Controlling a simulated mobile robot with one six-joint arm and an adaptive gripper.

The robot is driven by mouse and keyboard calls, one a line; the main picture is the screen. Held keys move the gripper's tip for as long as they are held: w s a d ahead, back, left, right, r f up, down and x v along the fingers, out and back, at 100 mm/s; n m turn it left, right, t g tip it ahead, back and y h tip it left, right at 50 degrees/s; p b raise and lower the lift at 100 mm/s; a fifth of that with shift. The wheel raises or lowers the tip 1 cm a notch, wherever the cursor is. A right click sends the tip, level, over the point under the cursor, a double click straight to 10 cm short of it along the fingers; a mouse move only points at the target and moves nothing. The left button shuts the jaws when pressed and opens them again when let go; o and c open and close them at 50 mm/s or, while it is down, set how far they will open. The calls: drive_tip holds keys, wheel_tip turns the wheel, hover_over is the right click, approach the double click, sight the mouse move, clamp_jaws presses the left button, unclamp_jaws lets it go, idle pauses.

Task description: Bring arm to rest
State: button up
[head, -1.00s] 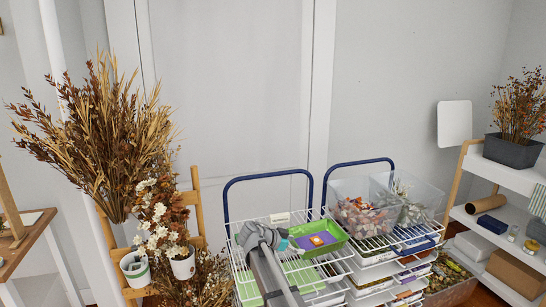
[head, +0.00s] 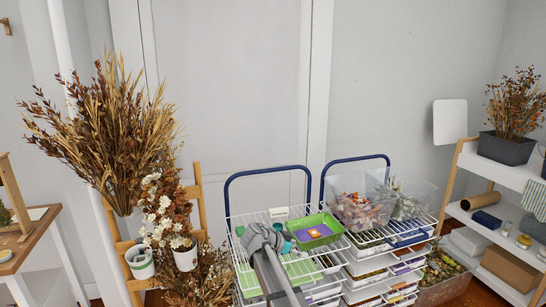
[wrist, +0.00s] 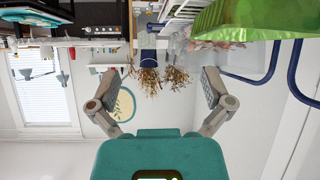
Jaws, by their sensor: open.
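My gripper (wrist: 158,78) is open and empty in the wrist view, its two grey fingers spread wide on either side of the teal body. In the head view my arm reaches up from the bottom edge to the left white wire rack (head: 284,215). The gripper there is mostly hidden behind my wrist, with a little teal showing. A green tray (head: 329,220) holding a purple and orange item lies on the rack, just right of my wrist. The green tray also shows close by at the top right of the wrist view (wrist: 245,22).
A second rack stands at right with clear bins (head: 362,207) of dried petals. Dried flowers (head: 115,130) on a wooden ladder stand at left. A shelf (head: 520,177) with a planter is at far right, a wooden table (head: 30,243) at far left. Wall space above is clear.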

drive_tip(key=s+d+f+n+g+y+p, duration=0.1)
drive_tip(key=s+d+n+y, duration=0.1)
drive_tip(key=s, duration=0.6)
drive_tip(key=s+d+f+n+g+y+p, duration=0.1)
drive_tip(key=s+d+f+n+g+y, duration=0.1)
drive_tip(key=s+n+y, duration=0.3)
drive_tip(key=s+d+f+n+g+y+p, duration=0.1)
drive_tip(key=s+d+n+y+p, duration=0.1)
drive_tip(key=s, duration=1)
drive_tip(key=shift+s+d+f+n+g+y, duration=0.25)
drive_tip(key=shift+d+n+y, duration=0.8)
drive_tip(key=shift+n, duration=0.75)
drive_tip(key=shift+w+d, duration=0.1)
drive_tip(key=shift+d, duration=0.1)
